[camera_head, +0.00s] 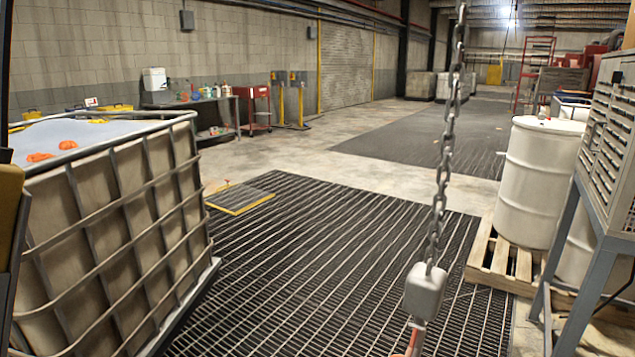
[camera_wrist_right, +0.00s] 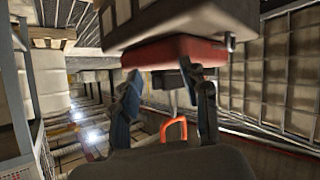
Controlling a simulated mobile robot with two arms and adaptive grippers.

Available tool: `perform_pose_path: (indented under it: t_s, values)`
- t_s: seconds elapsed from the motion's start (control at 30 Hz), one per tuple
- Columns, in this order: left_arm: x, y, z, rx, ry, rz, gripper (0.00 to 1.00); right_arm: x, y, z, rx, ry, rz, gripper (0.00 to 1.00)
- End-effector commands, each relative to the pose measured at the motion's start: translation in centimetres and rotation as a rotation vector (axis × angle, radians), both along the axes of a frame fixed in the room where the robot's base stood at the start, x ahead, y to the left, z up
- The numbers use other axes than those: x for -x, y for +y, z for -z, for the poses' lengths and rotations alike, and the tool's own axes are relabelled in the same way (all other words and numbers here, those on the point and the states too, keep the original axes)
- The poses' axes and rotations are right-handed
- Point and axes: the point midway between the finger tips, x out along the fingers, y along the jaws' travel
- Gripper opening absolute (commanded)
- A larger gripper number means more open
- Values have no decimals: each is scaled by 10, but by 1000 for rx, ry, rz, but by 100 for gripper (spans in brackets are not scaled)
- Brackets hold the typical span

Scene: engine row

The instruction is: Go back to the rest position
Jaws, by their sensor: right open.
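My right gripper (camera_wrist_right: 163,78) shows in the right wrist view with its two dark fingers spread apart. It is open, with no object clearly held between the fingers. An orange loop (camera_wrist_right: 174,130) shows between the fingers, seemingly beyond them. A red and dark block (camera_wrist_right: 172,58) fills the upper middle of that view, close to the fingertips; I cannot tell whether they touch. Neither gripper shows in the head view.
A chain (camera_head: 443,150) with a grey hook block (camera_head: 425,290) hangs in front of me. A caged tank (camera_head: 110,225) stands at left. White drums (camera_head: 540,180) on a pallet (camera_head: 497,262) and a cabinet on legs (camera_head: 612,140) stand at right. The grating (camera_head: 330,260) between is clear.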

Motion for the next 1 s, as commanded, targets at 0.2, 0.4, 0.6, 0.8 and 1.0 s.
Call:
perform_pose_path:
  t_s: [0.2,0.4,0.6,0.8,1.0]
  values:
    - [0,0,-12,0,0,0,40,102,-2,132,22,427,97,45]
    - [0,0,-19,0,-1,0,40,215,12,201,45,776,138,45]
    - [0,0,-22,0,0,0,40,279,21,222,60,954,148,45]
    - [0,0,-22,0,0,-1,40,289,22,224,63,983,149,45]
    - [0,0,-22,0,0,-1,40,289,22,224,63,982,149,45]
